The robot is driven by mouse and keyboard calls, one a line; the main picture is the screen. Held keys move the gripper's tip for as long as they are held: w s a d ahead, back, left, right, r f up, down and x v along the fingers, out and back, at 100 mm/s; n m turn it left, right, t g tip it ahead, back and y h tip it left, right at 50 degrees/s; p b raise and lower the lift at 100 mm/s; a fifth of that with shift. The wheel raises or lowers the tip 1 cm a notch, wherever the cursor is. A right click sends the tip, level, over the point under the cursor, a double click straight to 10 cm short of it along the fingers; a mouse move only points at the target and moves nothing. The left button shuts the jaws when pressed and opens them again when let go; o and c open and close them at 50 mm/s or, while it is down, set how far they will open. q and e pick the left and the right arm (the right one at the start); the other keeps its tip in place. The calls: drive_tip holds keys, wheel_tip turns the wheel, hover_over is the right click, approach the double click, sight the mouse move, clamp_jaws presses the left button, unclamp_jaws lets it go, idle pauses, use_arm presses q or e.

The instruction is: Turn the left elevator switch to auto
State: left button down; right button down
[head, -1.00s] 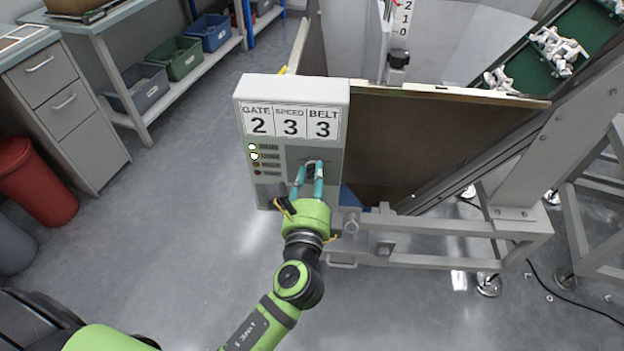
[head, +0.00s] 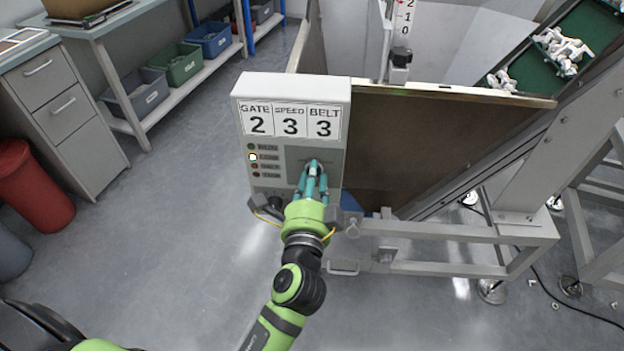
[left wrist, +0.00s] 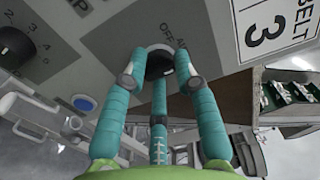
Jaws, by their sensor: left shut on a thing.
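The grey control box (head: 292,90) stands upright in the middle of the head view, with a panel reading GATE 2, SPEED 3, BELT 3. The black round switch (left wrist: 159,62) is on its front face, with OFF and a partly hidden "A" label beside it in the left wrist view. My left gripper (head: 312,174) has its teal fingers closed around this knob; it also shows in the left wrist view (left wrist: 159,78). The fingers hide much of the knob, so its pointer direction cannot be told. My right gripper is not in view.
Another black dial (left wrist: 14,44) with numbers sits on the same panel. In the head view, one lamp (head: 253,157) in the panel's lamp column is lit. A brown hopper wall (head: 430,140) and grey frame stand right of the box. The floor (head: 180,230) to the left is clear.

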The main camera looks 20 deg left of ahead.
use_arm(q)
drive_tip(key=shift+d+f, duration=0.15)
drive_tip(key=shift+d, duration=0.05)
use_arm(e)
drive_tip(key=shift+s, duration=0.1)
use_arm(q)
drive_tip(key=c, duration=0.9)
unclamp_jaws()
drive_tip(key=shift+c, duration=0.2)
drive_tip(key=shift+d, duration=0.1)
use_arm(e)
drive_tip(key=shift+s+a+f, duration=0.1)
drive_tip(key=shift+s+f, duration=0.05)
use_arm(q)
drive_tip(key=v, duration=1.2)
